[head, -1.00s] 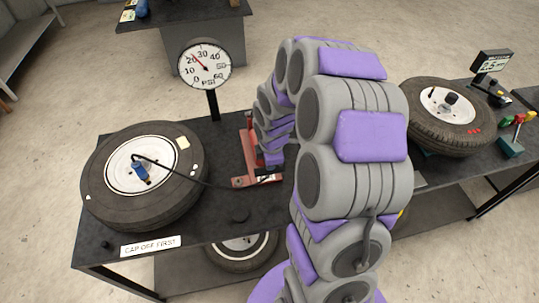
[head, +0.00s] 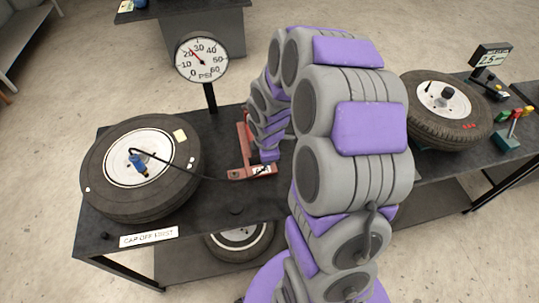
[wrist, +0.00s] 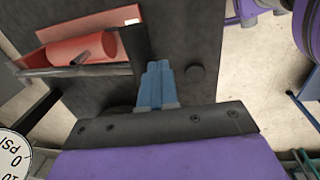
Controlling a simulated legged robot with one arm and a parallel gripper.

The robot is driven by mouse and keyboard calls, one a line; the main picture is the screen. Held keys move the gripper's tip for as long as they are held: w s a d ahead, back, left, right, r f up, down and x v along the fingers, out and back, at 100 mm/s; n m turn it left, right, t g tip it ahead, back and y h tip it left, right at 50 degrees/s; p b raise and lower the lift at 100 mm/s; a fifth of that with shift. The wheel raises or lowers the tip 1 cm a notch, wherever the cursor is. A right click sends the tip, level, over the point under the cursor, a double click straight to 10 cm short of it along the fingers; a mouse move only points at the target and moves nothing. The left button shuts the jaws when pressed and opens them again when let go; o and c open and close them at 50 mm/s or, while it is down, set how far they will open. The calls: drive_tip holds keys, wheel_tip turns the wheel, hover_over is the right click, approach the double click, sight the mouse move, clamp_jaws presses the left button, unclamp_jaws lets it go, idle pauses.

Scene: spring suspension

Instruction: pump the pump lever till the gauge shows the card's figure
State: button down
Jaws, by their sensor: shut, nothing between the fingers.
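The red pump (head: 243,150) stands on the dark bench, partly hidden behind my arm. In the wrist view its red cylinder (wrist: 82,50) lies at upper left. A grey bar (wrist: 75,71) runs below the cylinder to a black crosspiece (wrist: 133,48); I cannot tell whether this is the lever. My gripper (wrist: 157,66) is shut and empty, right of and below the crosspiece, apparently apart from it. The PSI gauge (head: 209,69) stands behind the pump, its red needle between 20 and 30.
The left tyre (head: 109,190) has a blue hose fitting (head: 138,165), its black hose running toward the pump. A "CAP OFF FIRST" sign (head: 149,237) is on the bench's front edge. Another tyre (head: 430,128) and a display (head: 490,56) stand right. A round black knob (wrist: 196,75) is near my fingers.

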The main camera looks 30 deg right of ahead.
wheel_tip(320, 180, up, 11)
drive_tip(key=shift+s+a+t+p, duration=0.3)
drive_tip(key=shift+s+a+p, duration=0.05)
drive_tip(key=shift+s+a, duration=0.1)
idle(0.5)
drive_tip(key=shift+d, duration=0.15)
drive_tip(key=shift+d, duration=0.4)
drive_tip(key=shift+a, duration=0.1)
drive_tip(key=shift+a, duration=0.3)
